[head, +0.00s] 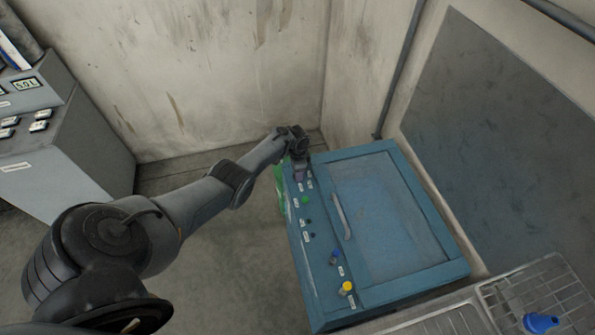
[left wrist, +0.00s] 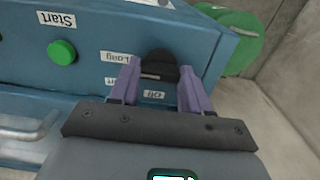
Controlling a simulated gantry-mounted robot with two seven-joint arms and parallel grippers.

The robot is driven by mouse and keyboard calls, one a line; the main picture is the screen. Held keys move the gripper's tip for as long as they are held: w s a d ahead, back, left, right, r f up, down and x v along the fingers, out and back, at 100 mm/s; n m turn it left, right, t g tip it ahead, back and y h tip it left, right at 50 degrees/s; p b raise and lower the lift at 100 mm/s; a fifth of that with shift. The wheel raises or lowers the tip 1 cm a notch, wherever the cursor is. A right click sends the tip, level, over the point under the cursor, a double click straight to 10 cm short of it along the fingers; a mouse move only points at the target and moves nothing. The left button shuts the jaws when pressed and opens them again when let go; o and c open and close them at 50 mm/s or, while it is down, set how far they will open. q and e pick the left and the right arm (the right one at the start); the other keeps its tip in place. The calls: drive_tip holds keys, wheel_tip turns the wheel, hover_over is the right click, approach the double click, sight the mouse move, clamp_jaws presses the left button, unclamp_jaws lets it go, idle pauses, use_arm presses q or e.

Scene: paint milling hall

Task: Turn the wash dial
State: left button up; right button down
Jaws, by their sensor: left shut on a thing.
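The wash dial (left wrist: 160,62) is a dark round knob on the blue machine's control panel (left wrist: 190,35). Labels reading "Long" and "Off" and a partly hidden one sit around it. My left gripper (head: 301,174) is at the far end of the panel in the head view. In the left wrist view its purple fingers (left wrist: 159,72) stand on either side of the dial, shut on it. Part of the dial is hidden between the fingers, and I cannot tell which label it points to. My right gripper is in neither view.
A green Start button (left wrist: 62,52) is beside the dial. The lid handle (head: 341,216) runs alongside. A green round object (left wrist: 238,42) is beyond the machine's edge. Walls stand close behind.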

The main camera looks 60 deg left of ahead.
use_arm(q)
drive_tip(key=o, duration=1.1)
drive_tip(key=shift+c, duration=0.2)
drive_tip(key=shift+r+p, duration=0.4)
drive_tip(key=shift+r, duration=0.25)
wheel_tip(320, 180, up, 10)
drive_tip(key=p, duration=0.3)
drive_tip(key=shift+f, duration=0.25)
drive_tip(key=shift+s+f, duration=0.1)
